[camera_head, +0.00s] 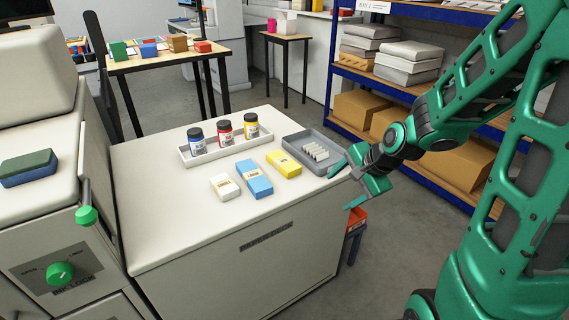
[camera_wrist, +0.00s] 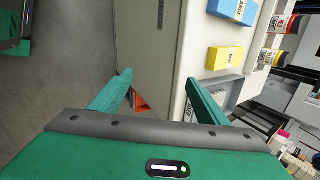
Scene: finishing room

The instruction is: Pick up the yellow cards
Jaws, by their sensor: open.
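The yellow cards (camera_head: 284,163) are a small banded pack lying flat on the light cabinet top, right of a blue pack (camera_head: 254,178) and a white pack (camera_head: 224,186). In the wrist view the yellow cards (camera_wrist: 224,57) lie beyond the fingers, right of centre, with the blue pack (camera_wrist: 233,10) at the top. My gripper (camera_head: 354,187) is open and empty at the right edge of the cabinet. Its fingers (camera_wrist: 160,88) are spread wide in the wrist view. It is apart from the yellow cards.
A grey tray (camera_head: 334,168) holding white pieces lies between the yellow cards and my gripper. A white tray (camera_head: 184,157) with three capped jars stands behind the packs. The cabinet top (camera_head: 160,235) is bare at front left. An orange-red bin (camera_head: 356,219) sits beside the cabinet.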

